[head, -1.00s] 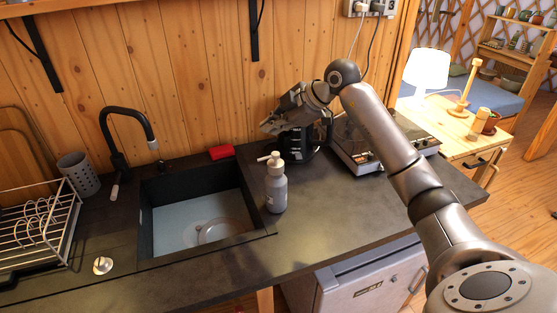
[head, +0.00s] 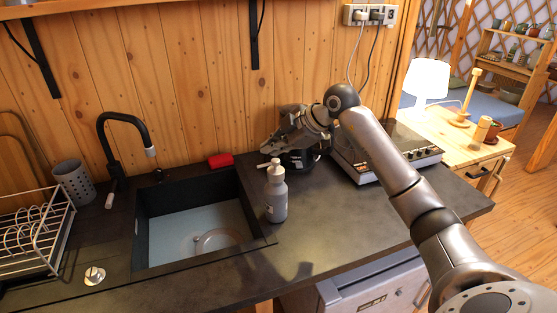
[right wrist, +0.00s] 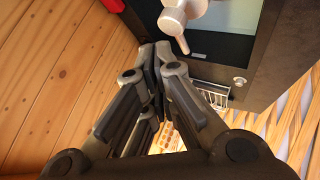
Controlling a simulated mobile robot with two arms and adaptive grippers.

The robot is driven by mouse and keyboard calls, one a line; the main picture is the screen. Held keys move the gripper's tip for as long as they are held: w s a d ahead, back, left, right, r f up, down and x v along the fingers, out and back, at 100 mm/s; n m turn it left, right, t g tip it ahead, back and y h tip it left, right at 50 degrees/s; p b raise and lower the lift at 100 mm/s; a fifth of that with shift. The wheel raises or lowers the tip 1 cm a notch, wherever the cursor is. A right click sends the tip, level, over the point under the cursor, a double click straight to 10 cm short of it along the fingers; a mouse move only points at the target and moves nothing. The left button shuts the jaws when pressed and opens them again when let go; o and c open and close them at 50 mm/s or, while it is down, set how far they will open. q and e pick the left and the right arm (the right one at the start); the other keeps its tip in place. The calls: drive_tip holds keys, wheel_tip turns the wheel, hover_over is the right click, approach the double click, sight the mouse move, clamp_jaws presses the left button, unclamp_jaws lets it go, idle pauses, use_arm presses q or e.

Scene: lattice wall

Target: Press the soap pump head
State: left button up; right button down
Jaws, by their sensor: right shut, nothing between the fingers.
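The soap bottle (head: 276,200) is grey with a pale pump head (head: 274,166). It stands upright on the dark counter at the right edge of the sink. Its pump head, with the nozzle, also shows at the top of the right wrist view (right wrist: 184,14). My right gripper (head: 266,148) is shut and empty, with its fingertips just above and behind the pump head in the head view. In the right wrist view, the closed fingertips (right wrist: 157,52) are beside the nozzle, with a small gap showing. Contact is not visible. My left gripper is not in view.
The sink (head: 200,225) lies left of the bottle, with a black faucet (head: 125,135) behind it. A red sponge (head: 220,160) is at its back edge. A dark kettle-like object (head: 300,158) and a stove (head: 385,155) stand behind and right. Counter in front is clear.

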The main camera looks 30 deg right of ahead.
drive_tip(key=shift+f, duration=0.15)
idle(0.8)
drive_tip(key=shift+w+f, duration=0.1)
drive_tip(key=shift+f, duration=0.2)
drive_tip(key=shift+f+b, duration=0.7)
drive_tip(key=shift+f, duration=0.3)
idle(0.8)
drive_tip(key=shift+r+p, duration=1.15)
drive_tip(key=shift+r, duration=0.2)
